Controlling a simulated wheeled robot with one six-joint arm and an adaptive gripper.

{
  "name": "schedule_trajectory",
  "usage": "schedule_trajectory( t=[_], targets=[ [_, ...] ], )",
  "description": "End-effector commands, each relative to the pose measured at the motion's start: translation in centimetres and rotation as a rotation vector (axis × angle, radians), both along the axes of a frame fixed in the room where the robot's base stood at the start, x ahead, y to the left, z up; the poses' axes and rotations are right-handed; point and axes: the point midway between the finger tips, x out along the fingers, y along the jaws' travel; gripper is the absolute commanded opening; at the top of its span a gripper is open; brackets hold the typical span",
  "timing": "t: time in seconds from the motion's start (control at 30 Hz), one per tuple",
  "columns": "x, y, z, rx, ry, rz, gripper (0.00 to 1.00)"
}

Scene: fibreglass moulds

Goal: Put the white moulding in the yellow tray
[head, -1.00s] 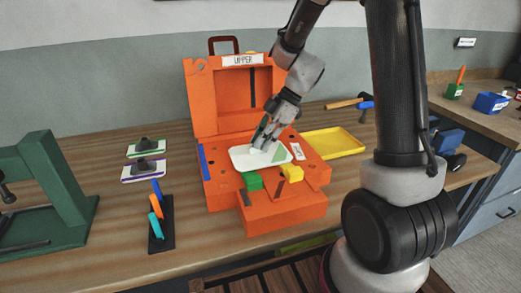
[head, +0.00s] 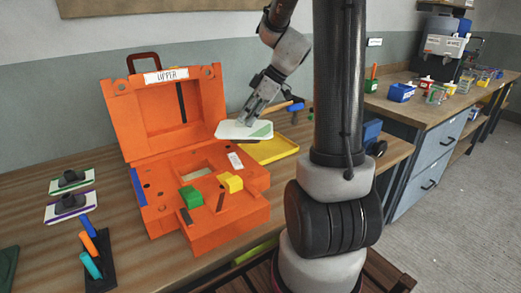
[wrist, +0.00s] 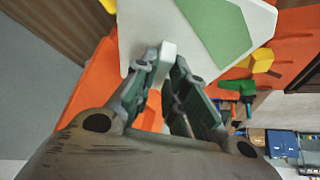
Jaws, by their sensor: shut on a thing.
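The white moulding (head: 232,131) is a flat white plate with a pale green patch. My gripper (head: 248,117) is shut on it and holds it raised, over the right side of the orange mould. In the wrist view my gripper (wrist: 166,72) is shut on a small white block that stands up from the moulding (wrist: 145,22). The yellow tray (head: 286,152) lies on the bench just right of the orange mould. The moulding covers part of the tray's left back area in the head view; the visible tray floor is empty.
The open orange mould (head: 160,215) has an upright lid marked UPPER (head: 165,76), a green block (head: 191,197) and a yellow block (head: 231,183). A blue-ended hammer (head: 294,107) lies behind the tray. Trowels (head: 70,203) and a rack of coloured tools (head: 92,252) stand left.

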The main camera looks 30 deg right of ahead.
Motion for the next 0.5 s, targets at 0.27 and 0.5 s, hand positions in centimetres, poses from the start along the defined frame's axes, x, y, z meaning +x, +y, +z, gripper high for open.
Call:
schedule_trajectory(
  t=[0.27, 0.5],
  targets=[
    [0.5, -8.8, -1.2, -0.002, -0.003, -0.591, 0.00],
    [1.7, -11.1, -0.9, -0.005, -0.004, -0.851, 0.00]
  ],
)
